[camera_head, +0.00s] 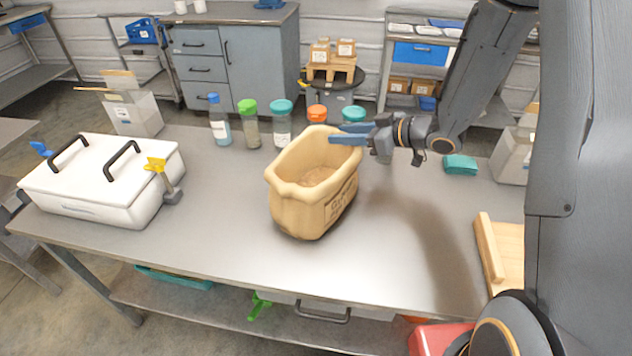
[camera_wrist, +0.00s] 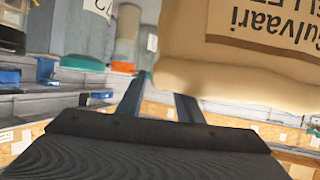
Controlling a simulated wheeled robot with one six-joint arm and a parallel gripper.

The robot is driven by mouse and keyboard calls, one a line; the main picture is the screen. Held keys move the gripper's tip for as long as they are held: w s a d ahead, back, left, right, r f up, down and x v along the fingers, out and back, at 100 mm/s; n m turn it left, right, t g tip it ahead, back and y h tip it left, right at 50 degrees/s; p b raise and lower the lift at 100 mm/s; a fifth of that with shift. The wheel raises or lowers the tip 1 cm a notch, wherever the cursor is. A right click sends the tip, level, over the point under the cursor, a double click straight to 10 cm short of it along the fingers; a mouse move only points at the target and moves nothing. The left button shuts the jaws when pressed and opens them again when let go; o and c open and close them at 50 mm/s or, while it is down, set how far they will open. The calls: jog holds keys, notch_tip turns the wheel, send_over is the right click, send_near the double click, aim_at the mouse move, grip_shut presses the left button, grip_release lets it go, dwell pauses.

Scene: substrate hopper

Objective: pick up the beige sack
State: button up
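The beige sack (camera_head: 312,190) stands upright on the metal table in the head view, open at the top, with brown material inside and printing on its right side. In the wrist view the sack (camera_wrist: 225,82) fills the upper right, with part of a printed label showing upside down. My gripper (camera_head: 342,134) is at the sack's back right rim, its blue-grey fingers reaching in from the right. In the wrist view the gripper's fingers (camera_wrist: 160,90) are apart, with the sack's edge close to them. I cannot tell whether they touch it.
A white lidded box (camera_head: 95,185) with black handles stands at the left, a yellow-handled clamp (camera_head: 165,180) beside it. Several bottles, including a green-capped one (camera_head: 250,125), stand behind the sack. A teal block (camera_head: 460,164) and wooden tray (camera_head: 500,255) are at right. The table's front is clear.

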jog(key=shift+x, duration=0.8)
jog(key=shift+c, duration=0.5)
grip_shut()
jog(key=shift+r, duration=0.1)
